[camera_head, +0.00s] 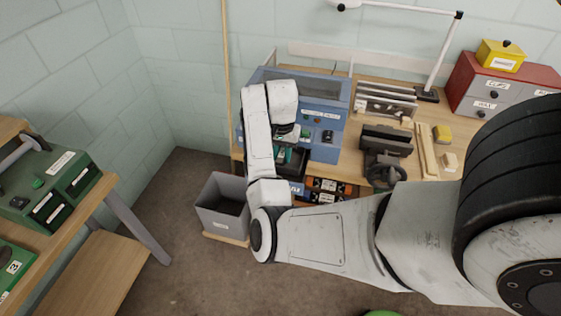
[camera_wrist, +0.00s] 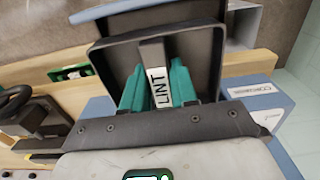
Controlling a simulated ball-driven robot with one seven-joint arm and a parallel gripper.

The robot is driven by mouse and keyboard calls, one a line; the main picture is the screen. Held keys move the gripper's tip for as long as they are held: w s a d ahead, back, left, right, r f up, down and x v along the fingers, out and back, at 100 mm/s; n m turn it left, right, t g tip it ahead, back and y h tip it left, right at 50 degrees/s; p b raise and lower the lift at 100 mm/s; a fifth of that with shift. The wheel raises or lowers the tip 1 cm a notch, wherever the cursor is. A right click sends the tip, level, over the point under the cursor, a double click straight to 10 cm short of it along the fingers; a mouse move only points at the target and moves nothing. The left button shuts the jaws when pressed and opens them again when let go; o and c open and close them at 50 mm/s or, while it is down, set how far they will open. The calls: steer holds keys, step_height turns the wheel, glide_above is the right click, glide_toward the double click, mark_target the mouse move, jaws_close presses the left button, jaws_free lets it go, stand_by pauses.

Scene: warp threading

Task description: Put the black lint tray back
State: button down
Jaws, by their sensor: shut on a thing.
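The black lint tray (camera_wrist: 210,52) fills the upper middle of the wrist view, with a white LINT label on its upright handle. My gripper (camera_wrist: 160,88) has its teal fingers on both sides of that handle and is shut on it. In the head view my gripper (camera_head: 286,155) is at the front of the blue machine (camera_head: 325,128), and the tray (camera_head: 298,166) shows as a dark shape beside the fingers, partly hidden by my arm. I cannot tell whether the tray is inside the machine's opening or just in front of it.
A grey bin (camera_head: 212,205) stands on the floor left of the machine. A black vise (camera_head: 385,150) and wooden strips (camera_head: 426,150) lie right of it on the bench. A red drawer cabinet (camera_head: 490,88) is at the back right. Open floor lies left, towards a green machine (camera_head: 50,185).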

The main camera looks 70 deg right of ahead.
steer(key=shift+w+d+f, duration=0.4)
steer(key=shift+d+f, duration=0.1)
steer(key=shift+f, duration=0.25)
steer(key=shift+f+p, duration=0.65)
steer(key=shift+f, duration=0.9)
steer(key=shift+f, duration=0.2)
steer(key=c, duration=0.9)
jaws_free()
steer(key=shift+r, duration=0.1)
